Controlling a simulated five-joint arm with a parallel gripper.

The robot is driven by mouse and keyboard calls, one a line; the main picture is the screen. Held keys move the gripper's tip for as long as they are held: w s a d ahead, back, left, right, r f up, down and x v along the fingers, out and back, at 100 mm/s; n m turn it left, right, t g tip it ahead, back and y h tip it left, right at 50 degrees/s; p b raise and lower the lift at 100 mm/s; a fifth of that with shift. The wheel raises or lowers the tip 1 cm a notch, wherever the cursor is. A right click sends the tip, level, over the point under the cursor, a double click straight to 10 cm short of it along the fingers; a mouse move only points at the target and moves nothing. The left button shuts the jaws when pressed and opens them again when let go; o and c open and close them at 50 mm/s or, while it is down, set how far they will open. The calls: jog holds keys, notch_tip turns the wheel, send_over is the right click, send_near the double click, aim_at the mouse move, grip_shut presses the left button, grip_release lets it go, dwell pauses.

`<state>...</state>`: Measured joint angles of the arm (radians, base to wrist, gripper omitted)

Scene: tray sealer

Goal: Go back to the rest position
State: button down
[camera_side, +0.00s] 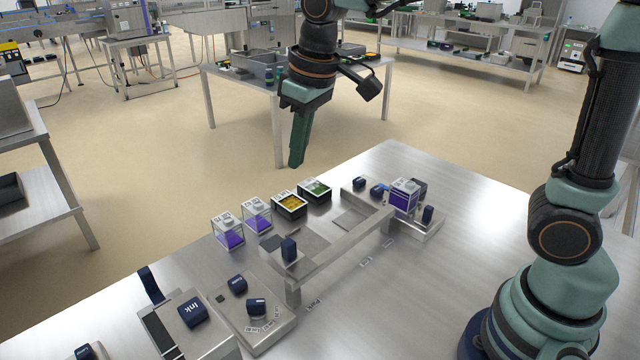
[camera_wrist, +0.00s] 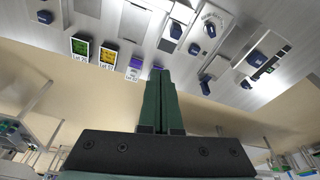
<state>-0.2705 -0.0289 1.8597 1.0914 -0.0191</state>
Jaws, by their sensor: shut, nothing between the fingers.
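My gripper (camera_side: 298,140) hangs in the air above the back edge of the steel table (camera_side: 390,290), pointing down, with nothing held. Its two green fingers are together in the wrist view (camera_wrist: 160,100). Below it and to the left stand two clear boxes with purple contents, the left one (camera_side: 228,233) and the right one (camera_side: 257,214). A tray with yellow contents (camera_side: 289,205) and a tray with green contents (camera_side: 315,190) sit beside them. The fingers are apart from all of these. The fingers partly cover the purple boxes in the wrist view.
A steel sealer frame with a crossbar (camera_side: 345,245) stands on the table. A purple-sided box (camera_side: 404,197) sits at its right end among dark blue knobs. A unit marked Ink (camera_side: 193,312) and a knob panel (camera_side: 262,315) are at the front left.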

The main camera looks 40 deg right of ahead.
jog(key=s+d+f+m+t, duration=0.1)
jog(key=s+d+m+t, duration=0.2)
jog(key=s+d, duration=0.7)
jog(key=shift+d+h, duration=0.3)
jog(key=shift+d, duration=0.05)
